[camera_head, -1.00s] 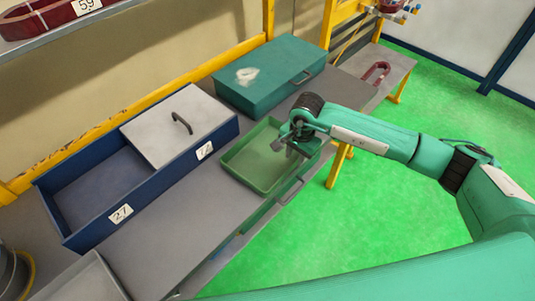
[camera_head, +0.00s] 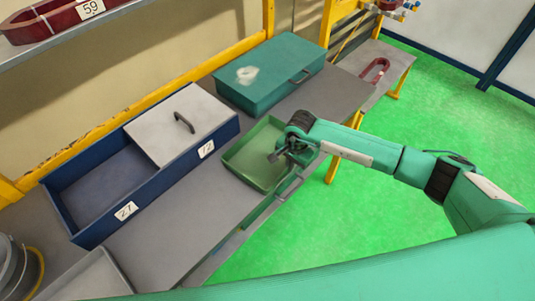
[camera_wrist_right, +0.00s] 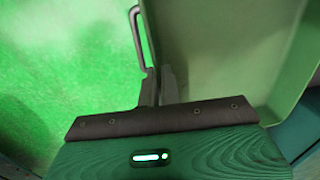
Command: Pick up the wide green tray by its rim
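The wide green tray (camera_head: 243,177) sits at the right edge of the grey bench, open side up and apparently level. A metal handle (camera_wrist_right: 137,35) shows outside its wall in the right wrist view. My right gripper (camera_head: 275,157) is at the tray's right-hand side. In the right wrist view its two dark fingers (camera_wrist_right: 160,85) are close together, one on each side of the tray's wall, and look shut on the rim. My arm hides part of the tray's right end. My left gripper is not in view.
A teal box (camera_head: 275,95) with a handle stands just behind the tray. A blue bin (camera_head: 110,229) with a grey lid (camera_head: 165,130) stands to the left. The grey bench top (camera_head: 165,230) is bare in front. Green floor (camera_head: 400,220) lies to the right.

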